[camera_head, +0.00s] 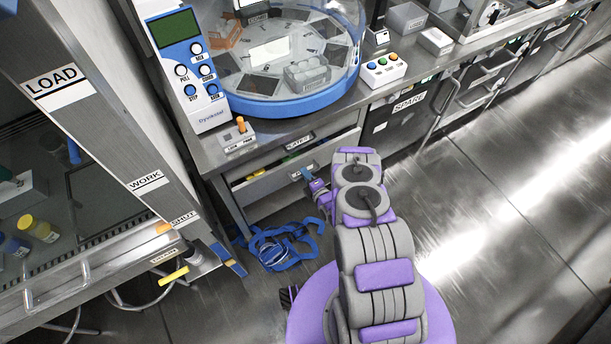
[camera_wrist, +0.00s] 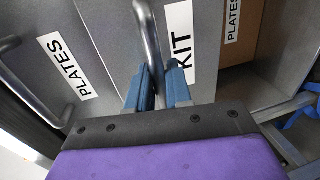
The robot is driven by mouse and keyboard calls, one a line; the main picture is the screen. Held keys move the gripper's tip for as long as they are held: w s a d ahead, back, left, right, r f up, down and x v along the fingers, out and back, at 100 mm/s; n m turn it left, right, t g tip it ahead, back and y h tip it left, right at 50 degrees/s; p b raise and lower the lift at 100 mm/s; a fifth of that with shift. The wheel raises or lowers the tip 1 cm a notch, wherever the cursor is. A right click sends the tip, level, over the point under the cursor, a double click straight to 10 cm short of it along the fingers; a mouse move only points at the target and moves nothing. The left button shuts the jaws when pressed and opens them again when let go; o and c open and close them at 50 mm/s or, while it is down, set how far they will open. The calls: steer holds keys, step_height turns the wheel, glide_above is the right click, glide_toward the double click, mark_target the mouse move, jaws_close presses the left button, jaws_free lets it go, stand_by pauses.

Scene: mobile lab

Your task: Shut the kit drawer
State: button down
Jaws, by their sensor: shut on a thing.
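The kit drawer (camera_head: 262,190) is under the bench in the head view and stands partly open, with yellow and green things showing inside. In the wrist view its grey front bears the KIT label (camera_wrist: 182,45), and a metal bar handle (camera_wrist: 147,32) runs down beside the label. My gripper (camera_wrist: 158,88) has its blue fingers on either side of the handle and is shut on it. In the head view my gripper (camera_head: 308,177) is at the drawer front, partly hidden by my arm.
A cabinet marked LOAD (camera_head: 55,82) stands at left. A domed machine (camera_head: 285,108) is on the bench. Open floor (camera_head: 490,225) lies at right.

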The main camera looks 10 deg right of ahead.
steer(key=shift+a+f, duration=0.1)
steer(key=shift+a, duration=0.1)
steer(key=x, duration=0.3)
steer(key=shift+w+a+r, duration=0.15)
steer(key=shift+w+r, duration=0.15)
steer(key=c, duration=1.5)
jaws_free()
steer(key=shift+o, duration=1.4)
steer(key=shift+w, duration=0.1)
steer(key=v, duration=1.7)
steer(key=shift+p, duration=0.3)
